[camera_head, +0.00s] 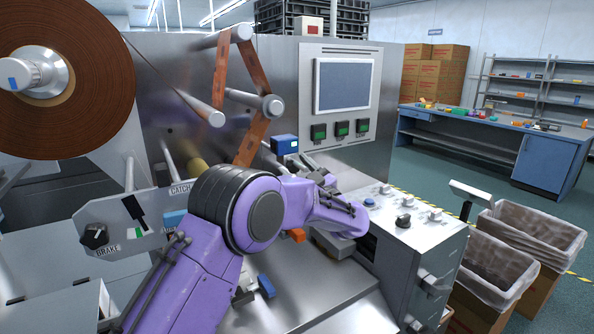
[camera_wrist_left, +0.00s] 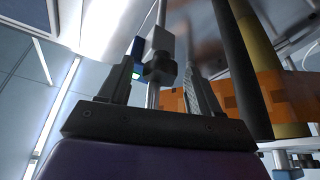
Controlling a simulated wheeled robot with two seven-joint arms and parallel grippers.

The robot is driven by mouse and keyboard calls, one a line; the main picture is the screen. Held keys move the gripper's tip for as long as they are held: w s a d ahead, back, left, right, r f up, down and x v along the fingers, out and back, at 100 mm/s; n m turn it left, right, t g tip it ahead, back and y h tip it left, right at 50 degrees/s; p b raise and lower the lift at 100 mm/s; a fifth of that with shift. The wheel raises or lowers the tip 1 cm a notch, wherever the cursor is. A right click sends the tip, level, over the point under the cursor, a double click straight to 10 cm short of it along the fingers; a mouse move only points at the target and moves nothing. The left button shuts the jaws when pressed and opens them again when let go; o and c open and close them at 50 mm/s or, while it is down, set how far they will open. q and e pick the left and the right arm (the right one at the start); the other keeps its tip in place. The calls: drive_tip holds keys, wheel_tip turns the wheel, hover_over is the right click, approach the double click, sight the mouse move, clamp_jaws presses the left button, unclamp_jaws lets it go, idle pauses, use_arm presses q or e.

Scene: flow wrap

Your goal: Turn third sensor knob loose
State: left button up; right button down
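A blue sensor box (camera_head: 285,144) sits by the orange film web in the head view, up-left of my left gripper (camera_head: 316,168). In the left wrist view a black knob (camera_wrist_left: 159,70) on a metal rod stands beside a white and blue block (camera_wrist_left: 143,48). The two fingers of my left gripper (camera_wrist_left: 158,88) stand apart, one on each side of the knob's line; I cannot tell whether they touch it. My forearm hides much of this area in the head view. Another blue sensor (camera_head: 265,286) shows low in front. My right gripper is not in view.
A brown film reel (camera_head: 62,75) fills the upper left. Orange film (camera_head: 255,138) runs over rollers close to my left gripper. A control box with knobs (camera_head: 403,221) stands right of my arm. A screen (camera_head: 343,84) is behind. Lined bins (camera_head: 500,265) stand at the right.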

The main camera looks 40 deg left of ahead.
use_arm(q)
drive_tip(key=shift+d+f, duration=0.2)
drive_tip(key=b+v, duration=0.4)
drive_tip(key=v, duration=0.6)
drive_tip(key=shift+r, duration=0.1)
